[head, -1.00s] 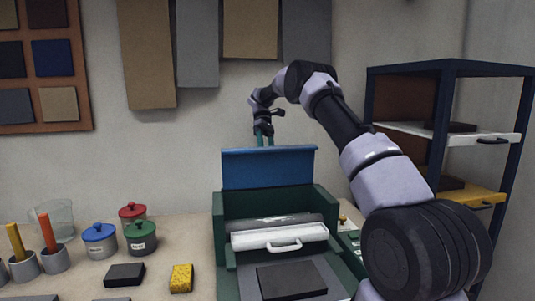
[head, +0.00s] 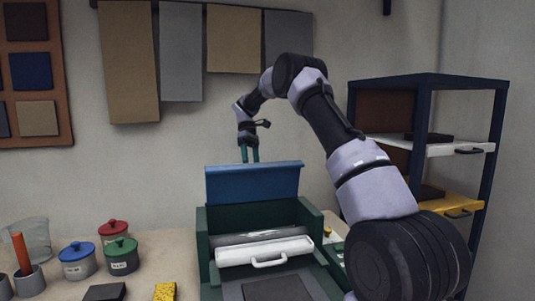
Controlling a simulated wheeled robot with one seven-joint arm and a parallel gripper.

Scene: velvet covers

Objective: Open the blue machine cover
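The blue machine cover (head: 253,184) stands raised, nearly upright, at the back of the green machine (head: 204,242). The machine's inside shows, with a dark roller and a white part with a handle (head: 266,252) below the cover. My gripper (head: 250,155) points down just above and behind the cover's top edge. Its two teal fingers are a little apart with a gap between them. Nothing shows between them. The lower fingertips are close to or hidden behind the cover's edge, so I cannot tell whether they touch it.
On the table at left are a blue-lidded pot (head: 78,260), a green-lidded pot (head: 121,256), a red-lidded pot (head: 113,231) and a yellow sponge (head: 165,291). A dark shelf unit (head: 425,82) stands at right. Fabric samples (head: 180,55) hang on the wall behind.

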